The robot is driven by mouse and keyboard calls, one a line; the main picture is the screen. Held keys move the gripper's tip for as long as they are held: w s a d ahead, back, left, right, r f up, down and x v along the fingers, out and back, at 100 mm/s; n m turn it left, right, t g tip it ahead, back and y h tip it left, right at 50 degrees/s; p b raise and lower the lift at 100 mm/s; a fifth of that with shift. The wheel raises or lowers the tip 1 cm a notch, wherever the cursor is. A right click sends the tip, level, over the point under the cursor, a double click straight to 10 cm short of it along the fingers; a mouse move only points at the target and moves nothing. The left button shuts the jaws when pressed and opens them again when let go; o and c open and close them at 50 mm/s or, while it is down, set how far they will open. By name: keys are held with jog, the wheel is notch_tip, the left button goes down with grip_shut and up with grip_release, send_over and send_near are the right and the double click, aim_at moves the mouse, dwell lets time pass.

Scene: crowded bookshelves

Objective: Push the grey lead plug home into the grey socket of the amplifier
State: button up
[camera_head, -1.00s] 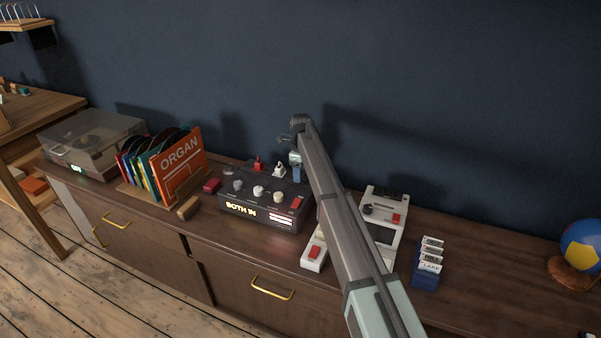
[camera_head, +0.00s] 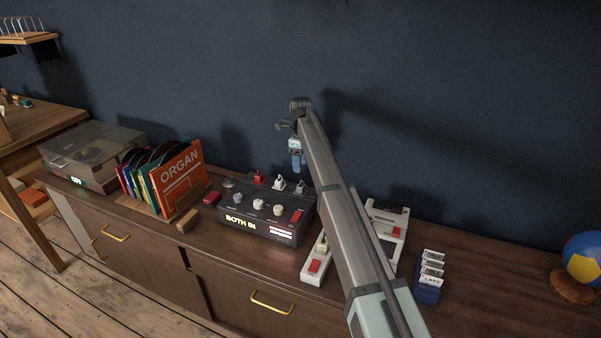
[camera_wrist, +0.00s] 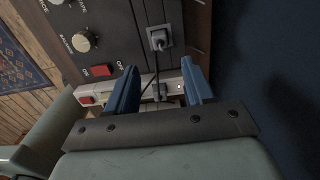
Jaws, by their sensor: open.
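The amplifier (camera_head: 262,212) is a dark box with knobs; its lit display reads "BOTH IN". The grey lead plug (camera_head: 300,187) stands upright at the grey socket on its back right top, right of a white plug (camera_head: 279,184) and a red plug (camera_head: 258,177). In the wrist view the grey plug (camera_wrist: 158,39) sits inside the square grey socket (camera_wrist: 168,31), its cable running down between my fingers. Its exact depth is hard to tell. My gripper (camera_head: 296,167) is open and empty above the plug, apart from it; its blue fingers also show in the wrist view (camera_wrist: 160,88).
A white power strip (camera_head: 315,266) with a red switch lies right of the amplifier. A white device (camera_head: 392,230) stands behind my arm. Records in a rack (camera_head: 170,180) and a turntable (camera_head: 90,155) are at the left.

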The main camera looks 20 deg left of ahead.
jog(key=shift+r, duration=0.85)
dwell(0.3)
